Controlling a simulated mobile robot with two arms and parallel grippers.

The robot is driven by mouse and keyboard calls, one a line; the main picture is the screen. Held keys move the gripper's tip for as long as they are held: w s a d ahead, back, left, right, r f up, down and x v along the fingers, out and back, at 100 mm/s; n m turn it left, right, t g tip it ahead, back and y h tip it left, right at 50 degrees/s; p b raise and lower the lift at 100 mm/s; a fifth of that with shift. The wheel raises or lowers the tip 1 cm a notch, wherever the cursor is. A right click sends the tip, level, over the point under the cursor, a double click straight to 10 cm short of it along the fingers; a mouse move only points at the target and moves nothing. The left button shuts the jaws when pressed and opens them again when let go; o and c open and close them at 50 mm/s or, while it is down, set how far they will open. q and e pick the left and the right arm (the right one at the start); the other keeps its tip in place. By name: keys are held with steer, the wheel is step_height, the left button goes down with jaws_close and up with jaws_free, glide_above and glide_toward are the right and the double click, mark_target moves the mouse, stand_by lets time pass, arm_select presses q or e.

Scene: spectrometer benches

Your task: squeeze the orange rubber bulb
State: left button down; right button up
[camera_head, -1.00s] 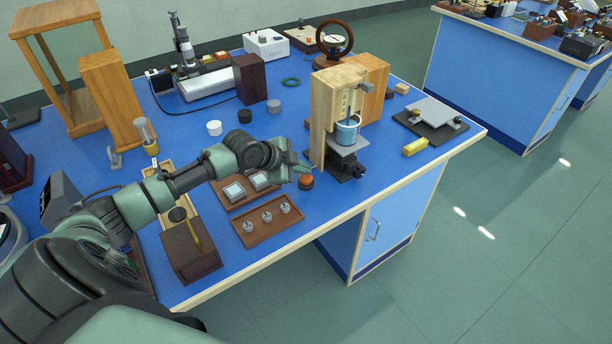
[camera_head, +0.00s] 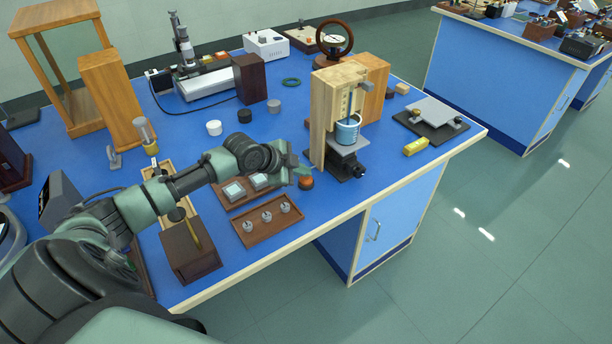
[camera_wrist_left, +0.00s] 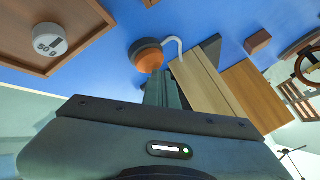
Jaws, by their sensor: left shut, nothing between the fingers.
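The orange rubber bulb (camera_head: 306,182) stands on the blue bench, left of the foot of a wooden stand (camera_head: 324,110) that holds a blue beaker (camera_head: 347,131). In the left wrist view the bulb (camera_wrist_left: 146,57) has a dark cap around it and a pale curved tube leading off to the right. My left gripper (camera_head: 297,169) is shut and empty, close beside the bulb on its left. In the wrist view its closed fingers (camera_wrist_left: 161,88) point toward the bulb, and I cannot tell whether they touch it. My right gripper is not in view.
A brown tray with several small weights (camera_head: 268,220) lies in front, and a tray with square pieces (camera_head: 240,205) lies under my left forearm. A black jack (camera_head: 346,170) stands right of the bulb. The bench's front edge (camera_head: 330,212) is near, with bare blue surface around.

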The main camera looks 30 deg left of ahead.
mark_target(303, 179)
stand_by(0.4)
arm_select(q)
steer(key=shift+r+p, duration=0.95)
steer(key=shift+p, duration=0.05)
steer(key=shift+r, duration=0.1)
step_height(303, 179, up, 5)
steer(key=p, duration=0.4)
stand_by(0.4)
